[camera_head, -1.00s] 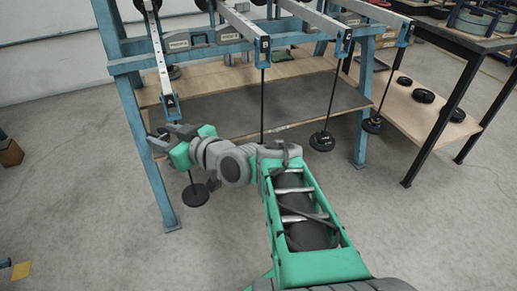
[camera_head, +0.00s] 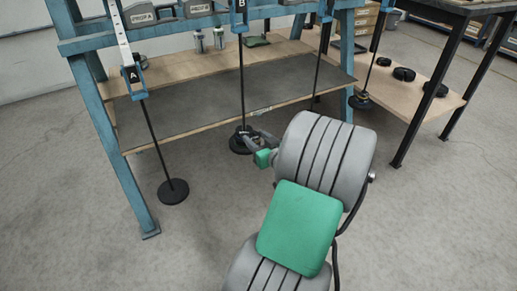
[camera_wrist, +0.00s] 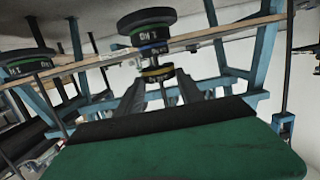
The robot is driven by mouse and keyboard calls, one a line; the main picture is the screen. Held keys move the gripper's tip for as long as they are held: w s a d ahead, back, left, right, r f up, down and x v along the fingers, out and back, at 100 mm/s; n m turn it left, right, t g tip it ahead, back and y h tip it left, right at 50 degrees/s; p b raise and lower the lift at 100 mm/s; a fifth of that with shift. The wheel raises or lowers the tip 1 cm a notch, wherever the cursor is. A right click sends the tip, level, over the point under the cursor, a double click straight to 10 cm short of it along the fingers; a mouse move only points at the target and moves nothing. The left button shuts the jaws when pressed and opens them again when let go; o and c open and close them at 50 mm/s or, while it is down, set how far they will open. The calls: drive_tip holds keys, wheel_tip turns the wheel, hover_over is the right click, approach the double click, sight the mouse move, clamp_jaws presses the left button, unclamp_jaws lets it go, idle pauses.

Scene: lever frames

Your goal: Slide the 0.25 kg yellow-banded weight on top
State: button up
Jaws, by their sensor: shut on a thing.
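The small dark yellow-banded weight (camera_wrist: 157,74) is between the fingers of my gripper (camera_wrist: 158,90) in the wrist view, which looks upside down. My gripper is shut on it. It is in line with a stack of a large black disc (camera_wrist: 145,22) and smaller discs with blue and green bands (camera_wrist: 152,48). In the head view, my gripper (camera_head: 254,138) is at the foot of the rod hanging from lever B (camera_head: 239,18), beside the black stack (camera_head: 238,145). The weight cannot be made out there.
Hanger A's rod carries a black disc (camera_head: 173,191) at left. Another hanger's weight (camera_head: 361,101) is at right. The blue frame (camera_head: 105,140) and its wooden shelf (camera_head: 140,138) stand close behind. Black discs (camera_head: 404,74) lie on the right-hand shelf.

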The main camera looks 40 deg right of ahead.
drive_tip(key=shift+s+d+f, duration=0.2)
drive_tip(key=shift+d+f, duration=0.1)
drive_tip(key=shift+w+d+r+p, duration=0.15)
drive_tip(key=shift+w+p, duration=0.15)
drive_tip(key=shift+w, duration=0.25)
drive_tip(key=x, duration=0.3)
drive_tip(key=shift+w+r+p, duration=0.1)
drive_tip(key=shift+r+p, duration=0.1)
drive_tip(key=shift+p, duration=0.1)
drive_tip(key=shift+w, duration=0.1)
drive_tip(key=shift+w+d, duration=0.15)
drive_tip(key=shift+w, duration=0.1)
drive_tip(key=shift+x, duration=0.85)
drive_tip(key=shift+w+d+r+b, duration=0.2)
drive_tip(key=shift+w+b, duration=0.25)
drive_tip(key=shift+w, duration=0.25)
drive_tip(key=shift+f+b, duration=0.4)
drive_tip(key=shift+b, duration=0.1)
